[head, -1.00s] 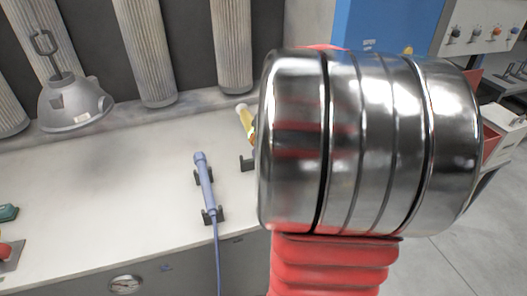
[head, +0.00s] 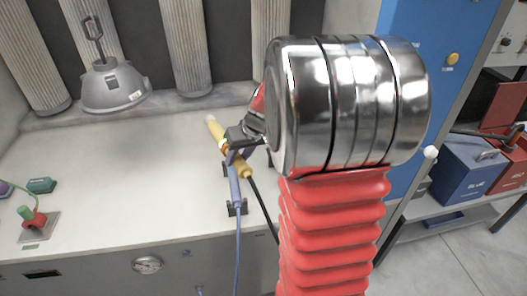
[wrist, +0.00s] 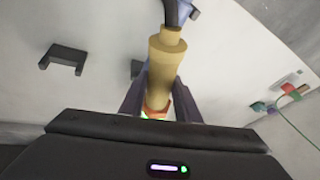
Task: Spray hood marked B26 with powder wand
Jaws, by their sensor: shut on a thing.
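My gripper (head: 234,143) is shut on a yellow wand (head: 216,131) with a pale tip and a black cable. The wand slants above the bench, and its yellow body (wrist: 166,62) shows between my fingers (wrist: 158,100) in the wrist view. A blue-violet wand (head: 235,188) lies below it in black holders, its upper part hidden by my gripper. A grey bell-shaped hood (head: 115,90) hangs by a dark hook at the back left. It bears a small pale label, too small to read.
The white bench top (head: 110,170) is largely clear. A red and green device (head: 34,222) and a teal block (head: 41,185) stand at left. Pleated filter columns (head: 186,50) line the back. A blue cabinet (head: 405,60) and a blue box (head: 472,168) are at right. An empty holder (wrist: 62,58) shows in the wrist view.

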